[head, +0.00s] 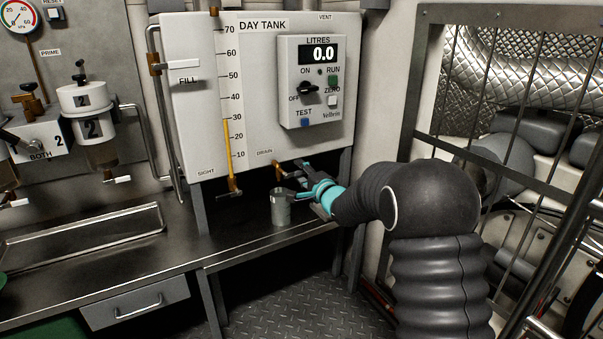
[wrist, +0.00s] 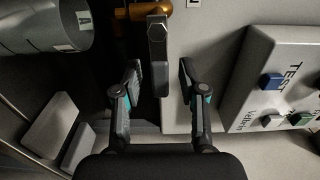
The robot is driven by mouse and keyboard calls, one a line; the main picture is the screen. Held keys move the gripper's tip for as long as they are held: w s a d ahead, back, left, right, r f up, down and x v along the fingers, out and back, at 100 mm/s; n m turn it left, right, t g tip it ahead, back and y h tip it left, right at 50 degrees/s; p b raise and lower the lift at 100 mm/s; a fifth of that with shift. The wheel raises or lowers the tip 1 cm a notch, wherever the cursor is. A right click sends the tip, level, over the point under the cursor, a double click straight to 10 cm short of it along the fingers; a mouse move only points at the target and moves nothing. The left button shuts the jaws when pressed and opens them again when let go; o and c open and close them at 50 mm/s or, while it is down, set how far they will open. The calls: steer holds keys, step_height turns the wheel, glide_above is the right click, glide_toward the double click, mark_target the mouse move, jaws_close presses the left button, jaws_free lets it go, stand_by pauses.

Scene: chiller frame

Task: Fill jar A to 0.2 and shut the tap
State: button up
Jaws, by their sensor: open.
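The brass drain tap (head: 279,171) sticks out from the bottom of the day tank. In the wrist view its brass body (wrist: 184,4) is at the top edge, with a grey lever (wrist: 157,50) extending down from it. My gripper (head: 302,186) is beside the tap and jar. In the wrist view my gripper (wrist: 160,76) is open, its fingers on either side of the lever, with gaps showing. The jar's inside is hidden.
The meter (head: 313,82) on the day tank (head: 190,110) reads 0.0 litres. A sight tube (head: 229,140) with its own lower tap hangs left of the drain. A barred guard (head: 500,140) stands close on the right. The bench left of the jar is clear.

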steer(key=shift+c, duration=0.3)
jaws_close()
steer(key=shift+r, duration=0.1)
steer(key=n, duration=0.1)
steer(key=r+n, duration=0.1)
steer(key=n, duration=0.1)
steer(key=n+b, duration=0.1)
steer(key=shift+s+a+r+n, duration=0.1)
steer(key=shift+a+r+n, duration=0.05)
steer(key=shift+r+n, duration=0.15)
steer(key=n, duration=0.2)
steer(key=a+r+n+b, duration=0.1)
steer(key=n, duration=0.1)
steer(key=s+r+n+b, duration=0.1)
steer(key=n, duration=0.1)
steer(key=shift+a, duration=0.15)
steer(key=shift+o, duration=0.3)
jaws_free()
